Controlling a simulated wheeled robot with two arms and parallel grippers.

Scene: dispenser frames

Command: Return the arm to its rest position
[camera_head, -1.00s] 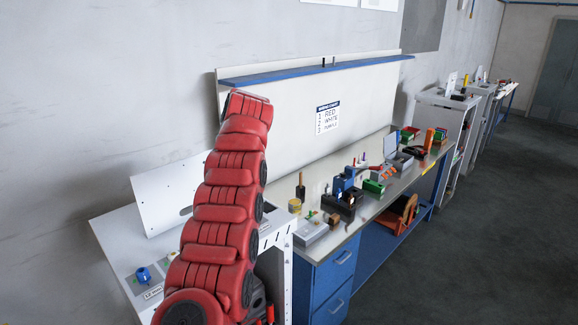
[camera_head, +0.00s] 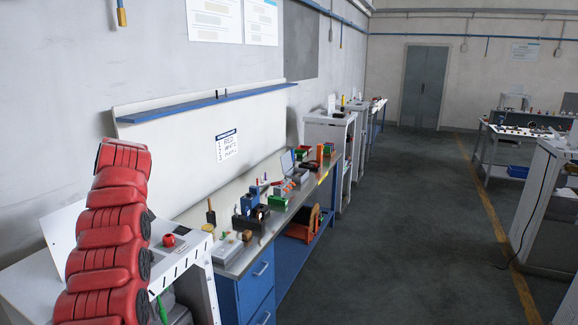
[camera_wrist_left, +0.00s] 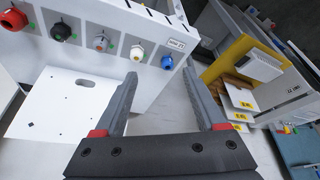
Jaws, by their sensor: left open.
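My left arm (camera_head: 108,235) is the red segmented arm rising at the left of the head view, in front of the white dispenser bench. Its gripper is not visible in the head view. In the left wrist view my left gripper (camera_wrist_left: 158,95) is open, with its two grey fingers apart and nothing between them. Beyond the fingers is a white panel with a row of coloured knobs, among them a red knob (camera_wrist_left: 14,19), a white knob (camera_wrist_left: 137,52) and a blue knob (camera_wrist_left: 167,62). The fingers appear apart from the panel. My right gripper is not in view.
A long workbench (camera_head: 240,262) with blue drawers and many small items stands beside the white bench. A blue shelf (camera_head: 200,104) is on the wall panel behind. The grey floor (camera_head: 405,220) to the right is open.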

